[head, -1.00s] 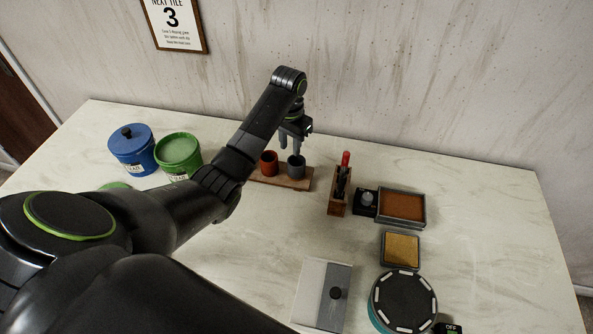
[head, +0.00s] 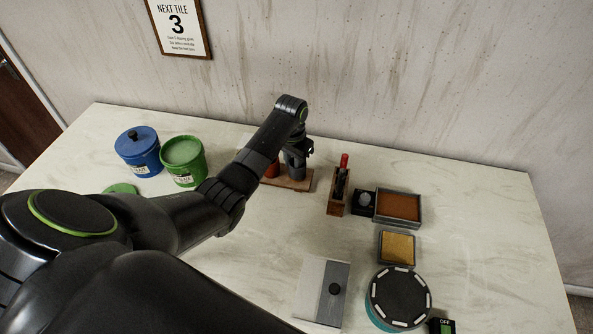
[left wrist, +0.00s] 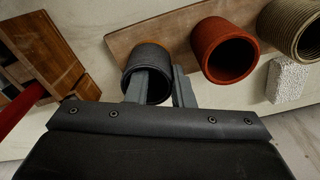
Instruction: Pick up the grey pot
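The grey pot (left wrist: 149,56) stands on a wooden board beside the red pot (left wrist: 225,50). In the head view the grey pot (head: 295,171) is partly hidden by my left gripper (head: 297,155), which is down at it. In the left wrist view my left gripper (left wrist: 160,88) has its fingers apart. One finger reaches into the pot's mouth and the other is outside its wall, so the wall lies between them. I cannot tell whether either finger touches the wall. My right gripper is not in view.
The wooden board (head: 291,185) also carries the red pot and a ribbed tan pot (left wrist: 293,28). A white textured block (left wrist: 287,80) lies near them. A wooden holder (head: 338,195) with a red-handled tool stands to the right. Blue (head: 139,153) and green (head: 183,163) tubs stand left.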

